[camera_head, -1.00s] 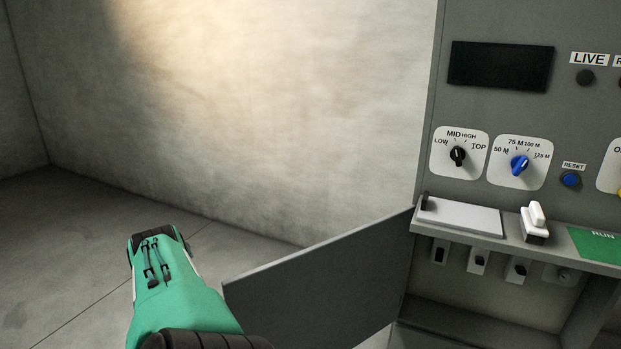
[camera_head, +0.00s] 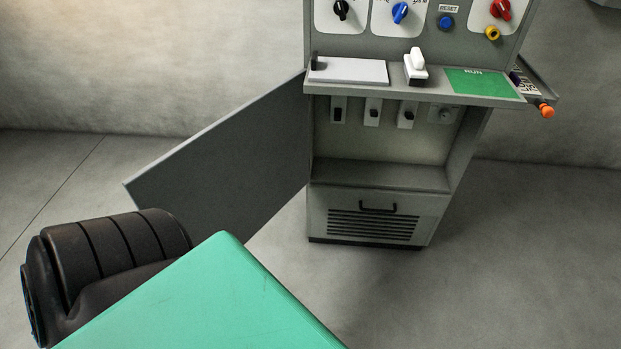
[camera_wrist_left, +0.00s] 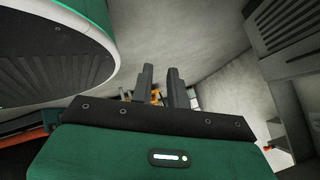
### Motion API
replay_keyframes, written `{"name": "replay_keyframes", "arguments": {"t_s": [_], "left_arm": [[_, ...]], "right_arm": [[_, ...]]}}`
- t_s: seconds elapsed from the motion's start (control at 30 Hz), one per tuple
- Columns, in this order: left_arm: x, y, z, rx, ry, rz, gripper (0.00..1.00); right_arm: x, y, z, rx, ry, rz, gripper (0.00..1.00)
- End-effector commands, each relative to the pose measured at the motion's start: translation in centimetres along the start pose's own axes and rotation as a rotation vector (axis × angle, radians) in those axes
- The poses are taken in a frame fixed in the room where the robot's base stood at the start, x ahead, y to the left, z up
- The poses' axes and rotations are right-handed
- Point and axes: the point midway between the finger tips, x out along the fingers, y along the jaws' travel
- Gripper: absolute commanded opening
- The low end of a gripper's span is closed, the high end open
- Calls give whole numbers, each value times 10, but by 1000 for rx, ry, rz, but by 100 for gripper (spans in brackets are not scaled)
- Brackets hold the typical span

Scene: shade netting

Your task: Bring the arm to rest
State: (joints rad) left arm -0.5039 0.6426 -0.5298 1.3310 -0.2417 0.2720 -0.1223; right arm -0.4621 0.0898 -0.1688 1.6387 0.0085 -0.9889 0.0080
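My left gripper (camera_wrist_left: 162,82) shows in the left wrist view with its two dark fingers apart and nothing held between them. Some orange and white things show behind the fingers, too small to make out. In the head view a green link and a black ribbed joint of my own arm fill the lower left. No gripper shows in the head view, and my right gripper is in neither view.
A grey control cabinet (camera_head: 378,175) stands ahead, its lower door (camera_head: 225,150) swung open to the left. Its shelf carries a white pad (camera_head: 347,71), a white switch (camera_head: 415,66) and a green RUN patch (camera_head: 478,82). Floor right of the cabinet is clear.

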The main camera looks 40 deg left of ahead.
Motion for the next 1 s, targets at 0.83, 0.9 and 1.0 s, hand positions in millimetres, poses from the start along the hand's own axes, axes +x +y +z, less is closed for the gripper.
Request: {"name": "replay_keyframes", "arguments": {"t_s": [0.83, 0.9, 1.0], "left_arm": [[67, -19, -96, -975, -675, -68, 17], [65, -15, -104, -1024, -703, -46, 17], [65, -4, -91, -1009, -714, -44, 17]], "right_arm": [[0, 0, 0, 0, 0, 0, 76], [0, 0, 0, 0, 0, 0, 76], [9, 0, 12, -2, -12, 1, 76]]}}
